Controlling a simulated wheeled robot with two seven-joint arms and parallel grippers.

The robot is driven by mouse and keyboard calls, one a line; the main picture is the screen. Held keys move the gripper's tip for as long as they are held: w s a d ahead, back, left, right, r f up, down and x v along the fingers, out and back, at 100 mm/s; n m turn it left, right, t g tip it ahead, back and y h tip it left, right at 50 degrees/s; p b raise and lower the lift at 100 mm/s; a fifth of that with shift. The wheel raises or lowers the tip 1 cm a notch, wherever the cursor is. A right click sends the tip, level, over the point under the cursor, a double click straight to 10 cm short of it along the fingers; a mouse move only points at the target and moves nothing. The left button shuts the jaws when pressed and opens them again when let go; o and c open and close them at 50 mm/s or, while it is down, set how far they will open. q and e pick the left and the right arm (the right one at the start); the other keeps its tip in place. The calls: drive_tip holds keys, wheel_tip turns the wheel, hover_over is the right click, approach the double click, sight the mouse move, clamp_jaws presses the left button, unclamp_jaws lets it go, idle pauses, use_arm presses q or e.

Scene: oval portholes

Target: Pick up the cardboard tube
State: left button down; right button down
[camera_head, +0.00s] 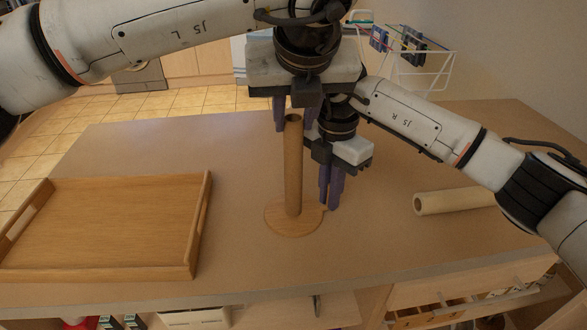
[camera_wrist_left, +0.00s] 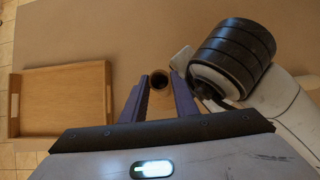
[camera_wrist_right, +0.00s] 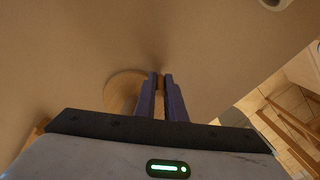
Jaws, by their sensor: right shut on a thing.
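The brown cardboard tube (camera_head: 293,170) stands upright on a round wooden base (camera_head: 290,227) on the table. My left gripper (camera_head: 293,127) is above it, pointing down, with its fingers apart on either side of the tube's top. In the left wrist view the tube's open end (camera_wrist_left: 159,80) shows between the fingers, with gaps beside it.
A wooden tray (camera_head: 100,225) lies on the left of the table. A cream roll (camera_head: 455,200) lies on its side at the right. My right forearm passes close beside my left gripper. The table is clear between tray and base.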

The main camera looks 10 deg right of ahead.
use_arm(q)
wheel_tip(320, 180, up, 10)
idle(0.6)
drive_tip(key=shift+r, duration=0.1)
wheel_tip(320, 180, up, 6)
idle(0.8)
use_arm(e)
drive_tip(key=c, duration=1.7)
unclamp_jaws()
drive_tip(key=shift+c, duration=0.2)
